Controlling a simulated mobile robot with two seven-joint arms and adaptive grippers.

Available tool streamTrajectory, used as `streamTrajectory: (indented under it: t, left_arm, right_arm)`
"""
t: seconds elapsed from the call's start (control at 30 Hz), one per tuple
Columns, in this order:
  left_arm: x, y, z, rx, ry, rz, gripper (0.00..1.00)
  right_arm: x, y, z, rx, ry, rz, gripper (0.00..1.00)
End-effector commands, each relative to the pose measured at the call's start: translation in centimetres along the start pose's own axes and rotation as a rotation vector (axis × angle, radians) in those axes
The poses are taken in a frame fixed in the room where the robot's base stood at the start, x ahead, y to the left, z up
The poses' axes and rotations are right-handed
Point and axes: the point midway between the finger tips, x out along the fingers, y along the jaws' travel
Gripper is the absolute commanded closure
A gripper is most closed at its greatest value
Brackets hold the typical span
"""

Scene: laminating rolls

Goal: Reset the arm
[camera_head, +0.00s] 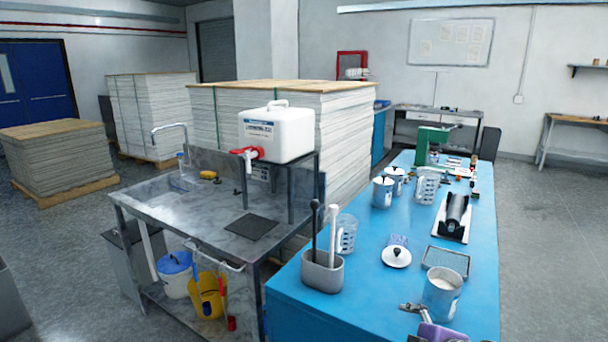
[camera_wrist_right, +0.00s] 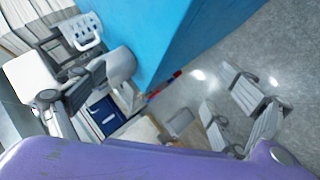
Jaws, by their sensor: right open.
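My right gripper (camera_head: 412,321) shows in part at the bottom edge of the head view, with a purple body and grey fingers. It is in front of the near end of the blue table (camera_head: 385,295), below a clear measuring jug (camera_head: 441,294). Whether it touches anything there cannot be told. In the right wrist view the right gripper (camera_wrist_right: 165,88) has its grey fingers spread wide apart, with nothing held between them. The purple body fills the bottom of that view. My left gripper is not in view.
A steel sink bench (camera_head: 165,205) with a white water tank (camera_head: 277,134) is at left. Floor (camera_head: 545,240) right of the table is clear.

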Motion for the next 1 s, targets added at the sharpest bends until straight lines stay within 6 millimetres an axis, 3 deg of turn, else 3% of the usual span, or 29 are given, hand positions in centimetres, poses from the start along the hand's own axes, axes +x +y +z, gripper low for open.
streamTrajectory:
  t: [0.03,0.17,0.3,0.5,0.6,0.77,1.0]
  left_arm:
    - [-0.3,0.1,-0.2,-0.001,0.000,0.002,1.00]
    - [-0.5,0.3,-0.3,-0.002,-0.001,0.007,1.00]
    - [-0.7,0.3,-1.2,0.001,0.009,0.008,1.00]
    - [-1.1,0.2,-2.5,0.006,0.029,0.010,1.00]
    - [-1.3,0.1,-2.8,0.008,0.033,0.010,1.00]
    - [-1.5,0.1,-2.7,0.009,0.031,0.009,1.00]
    - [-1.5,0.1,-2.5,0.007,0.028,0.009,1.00]
  right_arm:
    - [0.0,-3.2,0.3,0.160,0.020,0.024,0.07]
    - [-0.8,-10.3,1.8,0.510,0.042,0.088,0.07]
    - [-3.4,-18.6,3.9,0.812,0.006,0.143,0.07]
    - [-9.0,-30.6,6.8,1.061,-0.156,0.179,0.07]
    - [-11.5,-35.1,7.4,1.149,-0.234,0.170,0.07]
    - [-14.0,-39.0,7.8,1.210,-0.301,0.155,0.07]
    - [-14.5,-39.7,8.1,1.211,-0.315,0.147,0.07]
